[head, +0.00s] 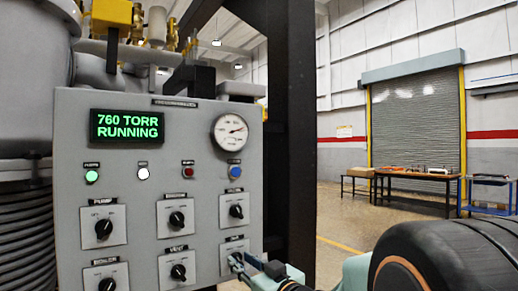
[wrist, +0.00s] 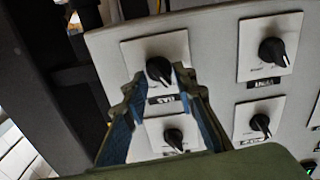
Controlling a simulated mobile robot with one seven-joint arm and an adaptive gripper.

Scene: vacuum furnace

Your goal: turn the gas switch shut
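The gas switch is a black rotary knob on a square light plate at the panel's lower right; in the wrist view the gas switch (wrist: 159,68) shows upside down, its label seeming to read GAS. Its white pointer mark slants toward the lower right there. In the head view the gas switch (head: 235,257) is partly covered by my gripper (head: 242,263), which comes in from the lower right. In the wrist view my gripper's fingers (wrist: 160,76) are apart, one on each side of the knob. Whether they touch it cannot be told.
The grey control panel (head: 140,205) carries several other knobs, including a vent knob (head: 178,271) and one above the gas switch (head: 236,211). A screen (head: 127,126) reads 760 TORR RUNNING. A dark post (head: 288,130) stands just right of the panel. A workbench (head: 412,176) is far back.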

